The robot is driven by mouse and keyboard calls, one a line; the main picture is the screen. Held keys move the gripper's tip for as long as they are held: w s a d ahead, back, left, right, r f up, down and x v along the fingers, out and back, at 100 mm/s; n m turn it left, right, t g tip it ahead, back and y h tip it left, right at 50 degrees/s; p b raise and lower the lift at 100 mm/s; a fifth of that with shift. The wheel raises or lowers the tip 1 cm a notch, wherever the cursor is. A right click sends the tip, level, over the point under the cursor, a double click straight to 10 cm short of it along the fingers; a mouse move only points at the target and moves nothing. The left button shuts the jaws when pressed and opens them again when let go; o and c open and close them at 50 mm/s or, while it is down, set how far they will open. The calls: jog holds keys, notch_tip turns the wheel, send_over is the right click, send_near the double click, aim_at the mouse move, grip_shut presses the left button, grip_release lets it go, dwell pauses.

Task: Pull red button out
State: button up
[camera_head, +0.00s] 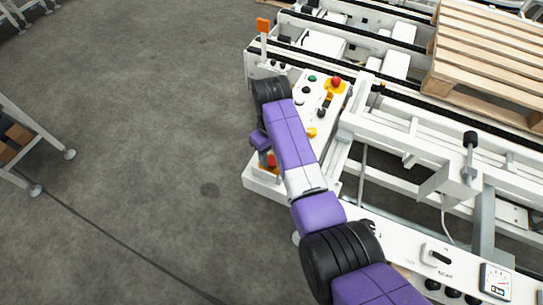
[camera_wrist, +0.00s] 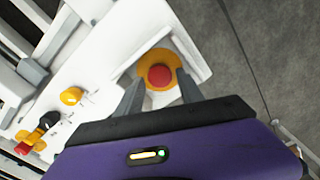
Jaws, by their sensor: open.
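A red mushroom button (camera_wrist: 160,77) on a round yellow base sits on a white panel in the wrist view. My gripper (camera_wrist: 161,84) is open, with one grey finger on each side of the button. I cannot tell whether the fingers touch it. In the head view this red button (camera_head: 271,160) shows at the near left corner of the white control panel (camera_head: 312,112), partly hidden by my arm. A second red button (camera_head: 336,82) on a yellow plate stands at the panel's far end; it also shows in the wrist view (camera_wrist: 22,148).
A yellow button (camera_wrist: 71,97) and a black knob (camera_wrist: 48,120) lie between the two red buttons. White conveyor frames and a wooden pallet (camera_head: 490,50) stand at the right. An orange-topped post (camera_head: 263,27) rises beyond the panel.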

jog(key=shift+f, duration=0.95)
jog(key=shift+c, duration=0.5)
grip_shut()
jog(key=shift+r, duration=0.1)
